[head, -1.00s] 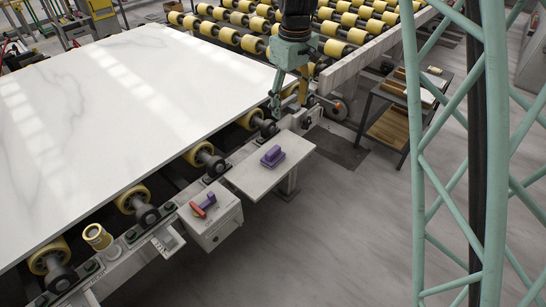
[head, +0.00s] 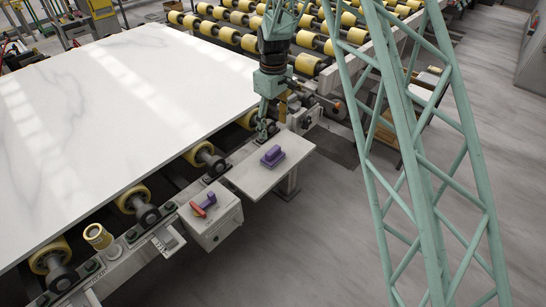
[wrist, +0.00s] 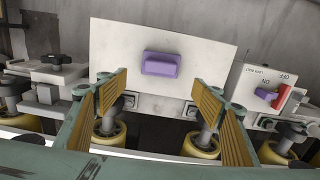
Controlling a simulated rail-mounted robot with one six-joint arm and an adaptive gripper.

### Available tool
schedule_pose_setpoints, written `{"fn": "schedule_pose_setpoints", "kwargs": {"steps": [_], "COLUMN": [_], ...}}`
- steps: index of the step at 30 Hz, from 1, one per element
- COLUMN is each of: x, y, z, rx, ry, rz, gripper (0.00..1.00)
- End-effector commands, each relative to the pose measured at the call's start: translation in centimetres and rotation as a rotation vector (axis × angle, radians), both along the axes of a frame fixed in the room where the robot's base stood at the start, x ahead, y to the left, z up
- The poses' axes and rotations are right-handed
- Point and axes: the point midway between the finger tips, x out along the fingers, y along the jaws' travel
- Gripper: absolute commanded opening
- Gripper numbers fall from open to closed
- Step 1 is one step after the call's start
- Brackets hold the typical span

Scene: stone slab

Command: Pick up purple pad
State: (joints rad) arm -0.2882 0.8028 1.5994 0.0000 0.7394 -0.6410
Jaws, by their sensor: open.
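The purple pad (head: 272,155) lies on a small white shelf (head: 252,180) beside the conveyor in the head view. It has a raised handle-like top. In the wrist view the pad (wrist: 161,64) sits near the middle of the shelf (wrist: 210,50), beyond my fingertips. My gripper (head: 267,127) is just behind the shelf in the head view, above the conveyor edge. In the wrist view my gripper (wrist: 166,92) is open and empty, its yellow ribbed fingers apart. The pad is apart from both fingers.
A switch box (head: 212,215) with a red and purple switch stands beside the shelf. A large white stone slab (head: 120,110) lies on yellow rollers to the left. A yellow cylindrical part (head: 97,237) stands on the frame. Open floor (head: 300,250) lies to the right.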

Motion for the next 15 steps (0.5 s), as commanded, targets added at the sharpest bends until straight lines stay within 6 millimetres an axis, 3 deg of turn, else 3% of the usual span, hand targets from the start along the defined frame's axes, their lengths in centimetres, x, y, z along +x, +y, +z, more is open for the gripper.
{"fn": "schedule_pose_setpoints", "kwargs": {"steps": [9,15], "x": [0.0,0.0], "y": [0.0,0.0], "z": [-0.2,-1.5], "rx": [0.000,0.000], "ry": [0.000,0.001], "rz": [-0.001,-0.001], "gripper": [0.61,0.61]}}
